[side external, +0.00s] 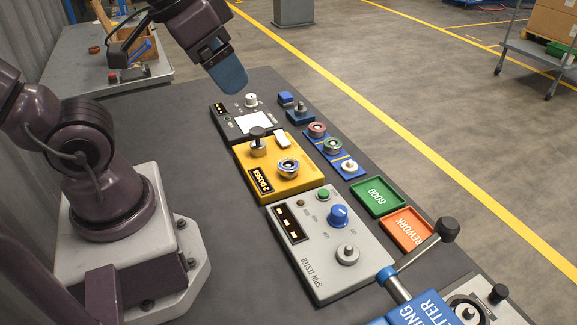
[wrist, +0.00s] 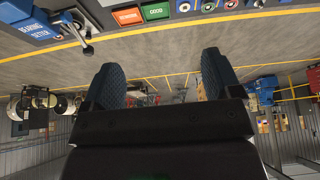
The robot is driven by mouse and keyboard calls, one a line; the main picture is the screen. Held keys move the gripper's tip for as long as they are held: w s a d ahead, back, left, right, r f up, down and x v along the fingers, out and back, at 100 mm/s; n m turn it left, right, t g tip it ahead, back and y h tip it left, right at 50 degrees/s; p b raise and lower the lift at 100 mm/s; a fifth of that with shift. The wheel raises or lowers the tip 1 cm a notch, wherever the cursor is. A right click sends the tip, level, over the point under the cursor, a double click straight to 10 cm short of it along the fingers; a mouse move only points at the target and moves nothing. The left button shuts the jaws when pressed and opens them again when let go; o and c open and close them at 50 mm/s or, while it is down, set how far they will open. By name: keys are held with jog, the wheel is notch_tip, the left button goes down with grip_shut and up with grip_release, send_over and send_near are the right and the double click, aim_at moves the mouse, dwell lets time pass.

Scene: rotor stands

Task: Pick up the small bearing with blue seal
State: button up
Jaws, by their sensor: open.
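A blue rack (side external: 326,148) stands at the bench's right side, with a red-ringed bearing (side external: 317,129), a green-ringed bearing (side external: 333,146) and a small pale piece (side external: 350,166). A larger silver ring with a bluish tint (side external: 289,168) sits on the yellow dosing unit (side external: 305,182). I cannot tell for sure which piece is the small blue-sealed bearing. My gripper (side external: 228,78) is above the bench's far end, apart from the rack. In the wrist view my gripper (wrist: 163,82) is open and empty, its blue fingers wide apart.
A grey spin tester (side external: 325,270), a green GOOD tray (side external: 377,197) and an orange REWORK tray (side external: 408,230) lie on the near part of the bench. The blue bearing fitter (side external: 425,310) has a raised lever (side external: 425,250). A device with a white plate (side external: 253,122) is beneath my gripper.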

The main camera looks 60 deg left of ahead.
jog(key=w+a+f+g, duration=0.4)
jog(key=w+f, duration=0.1)
jog(key=f, duration=0.1)
jog(key=m+g, duration=0.1)
jog(key=m, duration=1.5)
send_over(288, 165)
notch_tip(288, 165, down, 11)
jog(key=f, duration=0.7)
jog(key=shift+w+d, duration=0.15)
jog(key=shift+d, duration=0.05)
jog(key=shift+a+f, duration=0.2)
jog(key=shift+f, duration=2.85)
jog(key=shift+c, duration=0.2)
jog(key=c, duration=1)
